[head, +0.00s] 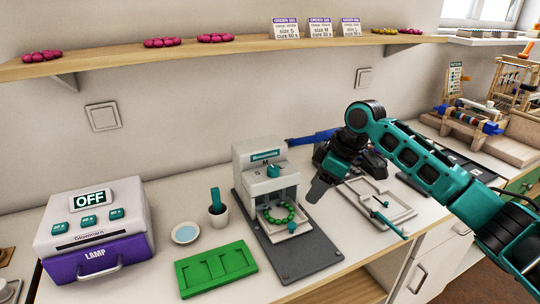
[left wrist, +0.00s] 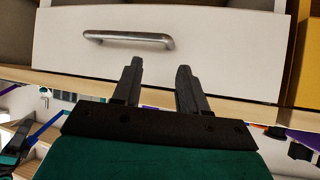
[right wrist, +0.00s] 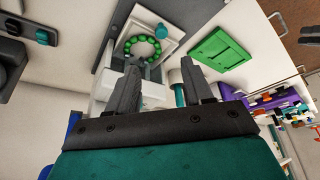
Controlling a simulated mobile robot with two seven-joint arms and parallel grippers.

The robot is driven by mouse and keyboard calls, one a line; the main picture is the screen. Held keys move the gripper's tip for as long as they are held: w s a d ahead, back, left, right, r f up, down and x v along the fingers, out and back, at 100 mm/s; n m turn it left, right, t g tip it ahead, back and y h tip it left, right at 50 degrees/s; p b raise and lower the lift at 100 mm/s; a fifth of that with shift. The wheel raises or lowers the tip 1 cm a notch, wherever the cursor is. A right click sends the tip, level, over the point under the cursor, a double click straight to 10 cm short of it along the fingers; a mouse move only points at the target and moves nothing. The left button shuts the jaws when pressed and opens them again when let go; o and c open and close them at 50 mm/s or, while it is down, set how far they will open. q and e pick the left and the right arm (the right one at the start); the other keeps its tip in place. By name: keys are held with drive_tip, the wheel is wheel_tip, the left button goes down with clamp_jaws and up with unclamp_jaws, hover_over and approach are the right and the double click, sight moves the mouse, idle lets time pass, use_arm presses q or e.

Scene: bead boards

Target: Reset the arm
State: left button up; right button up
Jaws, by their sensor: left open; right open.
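My right gripper (head: 318,188) hangs above the counter, just right of the white press machine (head: 262,158), with its fingers pointing down. In the right wrist view my right gripper (right wrist: 158,88) has its two fingers apart with nothing between them. My left gripper (left wrist: 158,80) shows only in the left wrist view, open and empty, in front of a white drawer front (left wrist: 230,52) with a metal handle (left wrist: 130,39). The left arm is out of the head view.
A ring of green beads (head: 291,215) lies in the press. A white tray (head: 350,196) lies to the right. A shelf (head: 220,46) runs above.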

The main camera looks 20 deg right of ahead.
drive_tip(key=shift+m, duration=0.4)
drive_tip(key=s+a+f, duration=0.7)
drive_tip(key=s+f, duration=0.1)
drive_tip(key=s+a+f, duration=0.4)
drive_tip(key=f, duration=0.1)
drive_tip(key=shift+s+a+f, duration=0.1)
drive_tip(key=shift+s+a, duration=0.2)
drive_tip(key=s+d+m+h, duration=0.25)
drive_tip(key=s+m, duration=0.45)
drive_tip(key=s, duration=1)
drive_tip(key=w+a+f+t+y, duration=0.1)
drive_tip(key=w+a+f+t, duration=0.2)
drive_tip(key=w+f+t, duration=0.4)
wheel_tip(320, 180, down, 3)
drive_tip(key=shift+w+a+r+n+t, duration=0.1)
drive_tip(key=shift+w+a+n+t, duration=0.1)
drive_tip(key=shift+w+n+t, duration=0.15)
